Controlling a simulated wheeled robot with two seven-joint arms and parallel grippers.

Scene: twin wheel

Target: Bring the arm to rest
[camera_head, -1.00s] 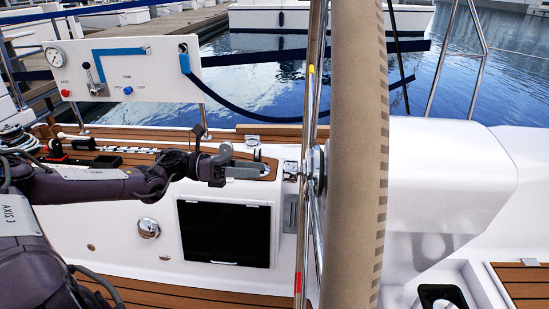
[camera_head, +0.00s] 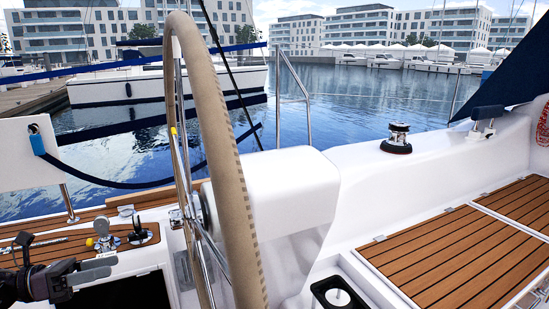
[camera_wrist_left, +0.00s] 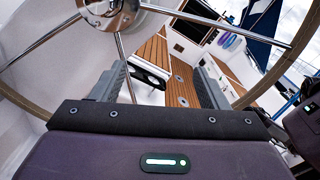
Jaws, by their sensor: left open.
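My left gripper (camera_head: 108,267) is at the lower left of the head view, in front of the white cockpit side. Its two grey fingers point right, apart with nothing between them. The fingers also frame an empty gap in the left wrist view (camera_wrist_left: 163,75). The gripper is left of the large tan-rimmed steering wheel (camera_head: 232,170) and appears clear of it. A metal lever with a round knob (camera_head: 103,228) stands on the wooden side deck just above it in the picture. Most of my left arm is outside the head view. My right gripper does not show.
The wheel and its white pedestal (camera_head: 290,190) stand right of the gripper. A winch (camera_head: 397,138) and wooden seat (camera_head: 455,245) are at the right. Water lies beyond.

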